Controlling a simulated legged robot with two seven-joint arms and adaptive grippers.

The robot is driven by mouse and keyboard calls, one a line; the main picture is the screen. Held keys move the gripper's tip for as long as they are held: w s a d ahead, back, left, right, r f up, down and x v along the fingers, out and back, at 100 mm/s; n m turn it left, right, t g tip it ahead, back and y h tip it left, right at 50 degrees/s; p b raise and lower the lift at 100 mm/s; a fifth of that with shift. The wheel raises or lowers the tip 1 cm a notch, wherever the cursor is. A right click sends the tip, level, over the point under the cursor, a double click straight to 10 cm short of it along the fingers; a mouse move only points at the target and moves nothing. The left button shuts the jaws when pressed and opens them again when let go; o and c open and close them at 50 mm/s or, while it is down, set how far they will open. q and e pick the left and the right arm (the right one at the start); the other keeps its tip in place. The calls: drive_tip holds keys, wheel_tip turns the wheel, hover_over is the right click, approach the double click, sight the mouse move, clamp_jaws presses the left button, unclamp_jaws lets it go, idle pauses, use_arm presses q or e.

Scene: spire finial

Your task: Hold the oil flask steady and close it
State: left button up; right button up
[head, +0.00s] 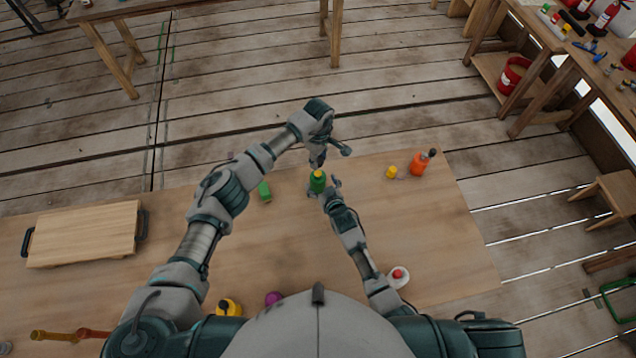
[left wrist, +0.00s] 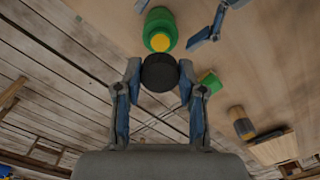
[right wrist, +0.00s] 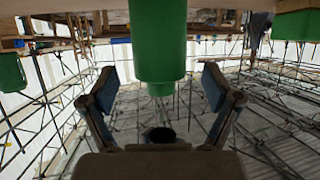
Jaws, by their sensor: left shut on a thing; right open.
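The oil flask, green with a yellow top (head: 317,181), stands on the table in the head view. My left gripper (head: 317,163) reaches down from above it. In the left wrist view, my left gripper (left wrist: 160,85) is shut on a black round cap (left wrist: 159,73), close to the flask's yellow top (left wrist: 160,41); whether they touch is unclear. My right gripper (head: 325,190) is at the flask's side.
A small green object (head: 264,191) lies left of the flask. An orange bottle (head: 419,164) and a small yellow item (head: 391,172) stand to the right. A white item with a red top (head: 398,276) is near my right arm. A wooden board (head: 85,232) lies at left.

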sight(318, 173)
drive_tip(key=shift+x, duration=1.5)
drive_tip(key=shift+d, duration=0.1)
clamp_jaws()
use_arm(q)
drive_tip(key=shift+f, duration=2.45)
use_arm(e)
drive_tip(key=shift+s, duration=0.1)
use_arm(q)
drive_tip(key=shift+f, duration=0.9)
drive_tip(key=shift+f, duration=0.55)
